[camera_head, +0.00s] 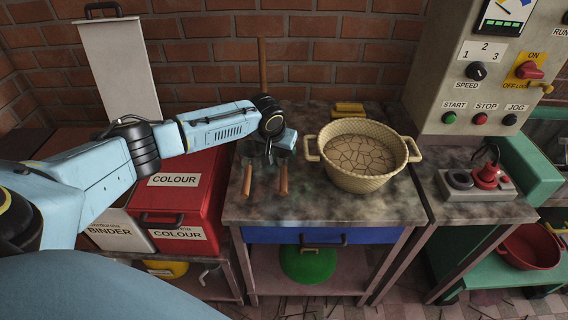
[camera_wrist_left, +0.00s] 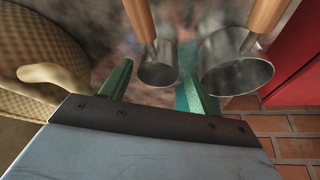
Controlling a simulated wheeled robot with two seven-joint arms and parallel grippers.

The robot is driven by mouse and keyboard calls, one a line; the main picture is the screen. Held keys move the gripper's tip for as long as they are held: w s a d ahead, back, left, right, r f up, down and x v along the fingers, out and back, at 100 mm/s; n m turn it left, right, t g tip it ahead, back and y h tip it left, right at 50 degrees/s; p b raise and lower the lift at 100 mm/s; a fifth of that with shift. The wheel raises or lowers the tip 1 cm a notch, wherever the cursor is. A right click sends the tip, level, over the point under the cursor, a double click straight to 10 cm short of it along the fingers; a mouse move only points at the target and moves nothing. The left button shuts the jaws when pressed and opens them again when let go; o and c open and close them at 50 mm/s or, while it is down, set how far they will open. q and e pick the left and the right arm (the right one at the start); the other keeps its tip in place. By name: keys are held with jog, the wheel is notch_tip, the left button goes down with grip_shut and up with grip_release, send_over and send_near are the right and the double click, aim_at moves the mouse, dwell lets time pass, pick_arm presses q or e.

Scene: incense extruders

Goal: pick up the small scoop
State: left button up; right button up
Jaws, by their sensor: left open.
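The small scoop has a metal cup (camera_wrist_left: 158,68) and a wooden handle (camera_head: 283,180). It lies on the stained worktop (camera_head: 300,208), on the side nearer the basket. A larger metal scoop (camera_wrist_left: 235,68) with a similar handle (camera_head: 247,181) lies beside it. My left gripper (camera_head: 269,153) is open over the cup end of the scoops. In the left wrist view, the small scoop's cup shows between the green fingertips (camera_wrist_left: 157,88), and the larger cup is outside them. I cannot tell whether a finger touches either scoop. In the head view the gripper hides the cups.
A woven basket (camera_head: 372,180) with cracked brown contents stands just right of the scoops. Red colour boxes (camera_head: 190,205) stand left of the worktop. A yellow block (camera_head: 348,108) lies at the back. A control panel (camera_head: 485,70) rises at right. The worktop's front is clear.

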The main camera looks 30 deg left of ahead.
aim_at(282, 155)
pick_arm(q)
jog(key=x, duration=0.3)
jog(key=shift+f+b, duration=0.2)
jog(key=shift+b, duration=0.2)
jog(key=c, duration=0.8)
